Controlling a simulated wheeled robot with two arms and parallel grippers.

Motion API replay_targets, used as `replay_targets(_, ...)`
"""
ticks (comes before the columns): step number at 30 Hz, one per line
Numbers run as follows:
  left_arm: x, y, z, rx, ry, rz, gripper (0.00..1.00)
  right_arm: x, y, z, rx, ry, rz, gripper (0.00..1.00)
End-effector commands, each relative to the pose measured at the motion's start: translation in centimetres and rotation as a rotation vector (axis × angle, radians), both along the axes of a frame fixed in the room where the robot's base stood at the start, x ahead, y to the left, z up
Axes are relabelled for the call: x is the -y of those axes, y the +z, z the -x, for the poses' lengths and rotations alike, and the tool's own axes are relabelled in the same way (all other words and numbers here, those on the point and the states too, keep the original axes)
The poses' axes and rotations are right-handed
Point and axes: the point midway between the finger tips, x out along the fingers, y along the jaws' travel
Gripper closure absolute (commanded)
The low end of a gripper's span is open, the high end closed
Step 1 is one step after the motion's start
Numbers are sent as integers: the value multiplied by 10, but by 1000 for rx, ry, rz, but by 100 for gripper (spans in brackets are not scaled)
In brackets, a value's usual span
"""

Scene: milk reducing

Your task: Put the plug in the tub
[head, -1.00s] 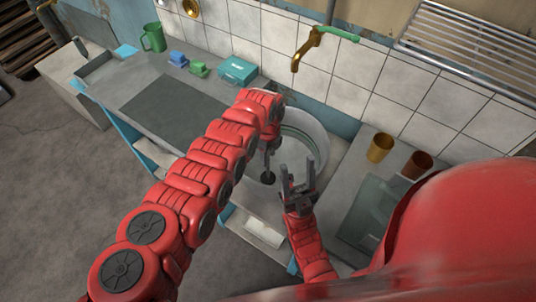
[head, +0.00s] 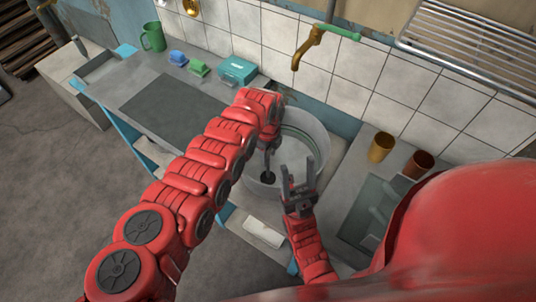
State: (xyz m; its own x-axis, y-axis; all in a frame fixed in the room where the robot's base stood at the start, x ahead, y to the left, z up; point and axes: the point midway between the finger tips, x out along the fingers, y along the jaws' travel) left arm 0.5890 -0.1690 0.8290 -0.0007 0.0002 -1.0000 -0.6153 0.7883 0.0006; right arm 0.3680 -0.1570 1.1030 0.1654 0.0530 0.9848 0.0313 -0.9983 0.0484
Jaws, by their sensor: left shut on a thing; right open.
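The tub (head: 318,127) is a pale round basin set in the counter under the tap. The plug (head: 267,178) is a small dark disc over the tub's inside, below my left gripper. My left gripper (head: 268,150) reaches over the tub from the left and is shut on the plug; its fingers are mostly hidden by my own arm. I cannot tell whether the plug touches the tub's floor. My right gripper (head: 298,177) is open and empty, pointing up at the tub's near right side.
A brass tap (head: 308,45) with a green handle hangs above the tub. Orange (head: 381,147) and brown (head: 418,163) cups stand to the right. A teal box (head: 237,71), sponges and a green mug (head: 153,37) stand at the back left. A dark mat (head: 170,105) lies left.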

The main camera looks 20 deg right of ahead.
Motion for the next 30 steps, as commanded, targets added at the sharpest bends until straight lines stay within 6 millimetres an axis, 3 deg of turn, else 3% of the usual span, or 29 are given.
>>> replay_targets(27,0,-3,0,1,0,1,100,0,-7,0,0,0,0,46)
replay_targets(28,0,-3,0,1,0,1,45,0,-7,0,0,0,0,46)
replay_targets(30,0,-3,0,1,0,1,33,0,-7,0,0,0,0,46)
